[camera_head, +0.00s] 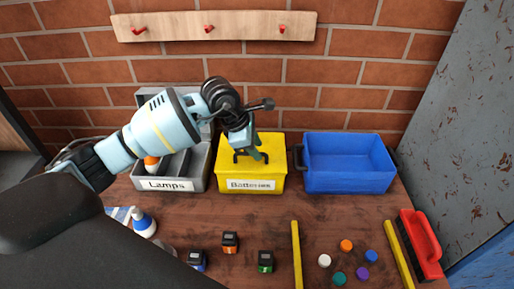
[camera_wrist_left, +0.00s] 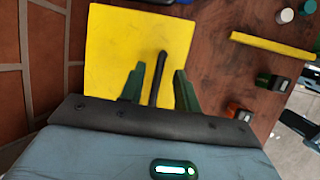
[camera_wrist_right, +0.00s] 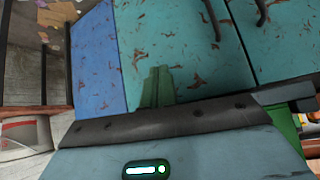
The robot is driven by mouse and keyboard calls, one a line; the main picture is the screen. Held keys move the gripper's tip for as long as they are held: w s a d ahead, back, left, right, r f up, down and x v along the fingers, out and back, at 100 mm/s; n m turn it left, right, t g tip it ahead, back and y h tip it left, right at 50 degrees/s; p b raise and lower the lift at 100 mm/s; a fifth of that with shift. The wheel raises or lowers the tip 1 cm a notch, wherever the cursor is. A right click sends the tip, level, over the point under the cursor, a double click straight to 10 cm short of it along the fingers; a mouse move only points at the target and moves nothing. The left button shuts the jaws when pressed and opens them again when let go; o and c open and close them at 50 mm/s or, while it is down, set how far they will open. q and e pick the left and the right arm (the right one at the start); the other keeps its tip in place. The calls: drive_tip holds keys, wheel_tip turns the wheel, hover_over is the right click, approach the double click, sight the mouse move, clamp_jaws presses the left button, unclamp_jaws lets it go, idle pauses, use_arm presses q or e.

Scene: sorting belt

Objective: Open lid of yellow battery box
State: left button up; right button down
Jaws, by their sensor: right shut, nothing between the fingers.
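The yellow battery box (camera_head: 277,171) stands at the back middle of the table with its lid closed and a label on its front. My left gripper (camera_head: 250,154) is over the lid. In the left wrist view the yellow lid (camera_wrist_left: 115,40) fills the upper middle. A black handle (camera_wrist_left: 158,76) stands between the green fingers of my left gripper (camera_wrist_left: 157,84), with gaps on both sides. The fingers are open. My right gripper (camera_wrist_right: 157,84) shows in the right wrist view, shut and empty, facing teal cabinet panels. It is away from the box.
A grey Lamps box (camera_head: 197,177) with a raised lid stands left of the yellow box. A blue bin (camera_head: 348,180) stands right of it. Small batteries, coloured caps, yellow bars (camera_head: 296,255) and a red-handled brush (camera_head: 421,245) lie in front. A brick wall is behind.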

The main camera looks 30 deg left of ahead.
use_arm(q)
drive_tip(key=shift+w+d+f, duration=0.2)
drive_tip(key=shift+f, duration=0.4)
clamp_jaws()
